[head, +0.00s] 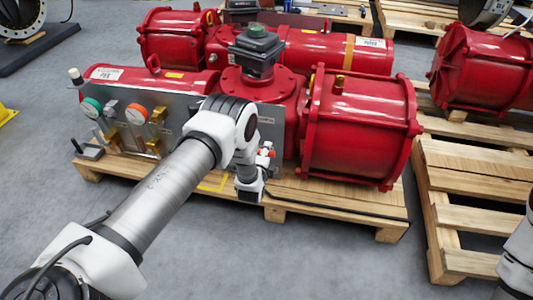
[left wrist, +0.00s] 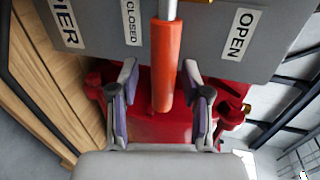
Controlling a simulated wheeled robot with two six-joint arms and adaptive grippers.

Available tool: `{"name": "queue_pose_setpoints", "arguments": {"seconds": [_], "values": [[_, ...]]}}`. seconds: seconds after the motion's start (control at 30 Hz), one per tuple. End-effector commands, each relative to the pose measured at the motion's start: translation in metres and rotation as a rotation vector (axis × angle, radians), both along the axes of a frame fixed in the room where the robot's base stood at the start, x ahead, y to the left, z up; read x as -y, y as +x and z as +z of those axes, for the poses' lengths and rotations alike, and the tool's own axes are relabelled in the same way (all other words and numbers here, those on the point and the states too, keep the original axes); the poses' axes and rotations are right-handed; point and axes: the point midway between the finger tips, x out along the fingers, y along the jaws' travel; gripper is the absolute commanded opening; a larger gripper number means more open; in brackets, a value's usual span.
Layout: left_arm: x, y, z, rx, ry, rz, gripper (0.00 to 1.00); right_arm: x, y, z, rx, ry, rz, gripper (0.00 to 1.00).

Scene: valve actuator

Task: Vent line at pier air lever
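The air lever has an orange handle (left wrist: 163,68) on a silver rod. In the left wrist view it points down the picture from a grey panel (left wrist: 205,45) marked PIER, CLOSED and OPEN, and lies nearer the CLOSED label. My left gripper (left wrist: 160,80) is open, one finger on each side of the handle, with gaps visible on both sides. In the head view my left gripper (head: 266,166) is at the panel's right part, mostly hidden by my own wrist. A bit of orange shows beside it. Only part of my right arm shows at the lower right edge; its gripper is out of view.
The red actuator (head: 358,125) sits on a wooden pallet (head: 340,212). Gauges (head: 136,115) and brass fittings are on the panel's left part. Another pallet (head: 470,212) with a red cylinder stands at right. The grey floor in front is clear.

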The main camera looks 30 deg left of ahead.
Motion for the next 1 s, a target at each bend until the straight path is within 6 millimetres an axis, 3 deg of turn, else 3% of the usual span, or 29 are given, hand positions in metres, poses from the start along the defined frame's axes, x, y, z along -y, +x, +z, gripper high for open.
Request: {"name": "queue_pose_setpoints", "arguments": {"seconds": [0.27, 0.37, 0.7, 0.83, 1.0], "values": [[0.001, -0.004, 0.001, -0.001, -0.001, 0.000, 0.47, 0.000, 0.000, 0.000, 0.000, 0.000, 0.000, 0.40], [0.004, -0.017, 0.005, -0.002, -0.001, 0.000, 0.47, 0.000, 0.000, 0.000, 0.000, 0.000, 0.000, 0.40], [0.023, -0.095, 0.026, -0.003, 0.000, -0.001, 0.47, 0.000, 0.000, 0.000, 0.000, 0.000, 0.000, 0.40], [0.026, -0.110, 0.030, -0.001, 0.000, -0.001, 0.47, 0.000, 0.000, 0.000, 0.000, 0.000, 0.000, 0.40], [0.027, -0.113, 0.032, 0.001, -0.001, 0.000, 0.47, 0.000, 0.000, 0.000, 0.000, 0.000, 0.000, 0.40]]}}
